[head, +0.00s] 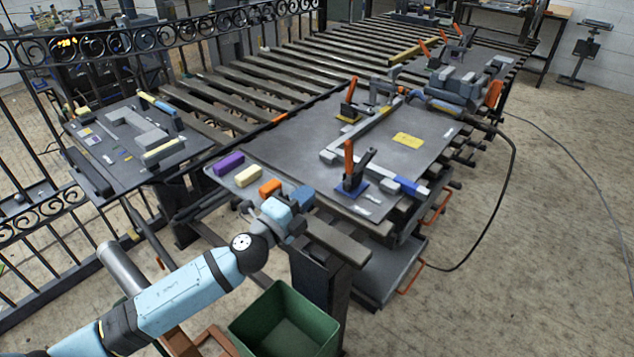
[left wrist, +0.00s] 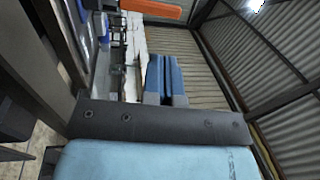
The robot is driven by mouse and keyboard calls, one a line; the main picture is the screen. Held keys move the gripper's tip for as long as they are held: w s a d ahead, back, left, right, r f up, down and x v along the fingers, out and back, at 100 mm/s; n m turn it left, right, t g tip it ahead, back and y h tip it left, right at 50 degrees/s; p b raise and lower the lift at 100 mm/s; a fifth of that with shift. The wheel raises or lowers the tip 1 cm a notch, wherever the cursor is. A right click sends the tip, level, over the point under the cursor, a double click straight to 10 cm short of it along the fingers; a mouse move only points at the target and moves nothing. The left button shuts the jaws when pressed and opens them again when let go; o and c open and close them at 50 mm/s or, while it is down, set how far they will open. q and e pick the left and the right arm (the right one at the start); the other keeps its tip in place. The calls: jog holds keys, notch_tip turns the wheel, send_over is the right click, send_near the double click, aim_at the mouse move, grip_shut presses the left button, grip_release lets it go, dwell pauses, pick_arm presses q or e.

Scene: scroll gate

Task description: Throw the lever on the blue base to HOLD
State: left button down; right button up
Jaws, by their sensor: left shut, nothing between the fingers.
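The lever on the blue base (head: 357,187) stands near the front corner of the dark table plate. Its orange handle (head: 349,158) points up, with a dark clamp arm beside it. Small white labels lie on the plate near the base, too small to read. My left gripper (head: 303,197) is at the plate's front-left edge, left of the blue base and apart from it. Its blue fingers (left wrist: 165,78) are together and empty in the left wrist view. An orange bar (left wrist: 150,9), perhaps the handle, crosses the top of that view. My right gripper is not in view.
A similar lever on a yellow base (head: 348,116) stands farther back. A grey bracket (head: 365,134) lies between them. Purple (head: 228,163), cream and orange blocks sit on a tray left of the plate. A green bin (head: 284,322) stands below. The plate's middle is mostly clear.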

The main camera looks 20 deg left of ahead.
aim_at(347, 155)
pick_arm(q)
jog(key=p+x, duration=0.1)
jog(key=x, duration=1.1)
jog(key=shift+w+d, duration=0.15)
jog(key=shift+d, duration=0.05)
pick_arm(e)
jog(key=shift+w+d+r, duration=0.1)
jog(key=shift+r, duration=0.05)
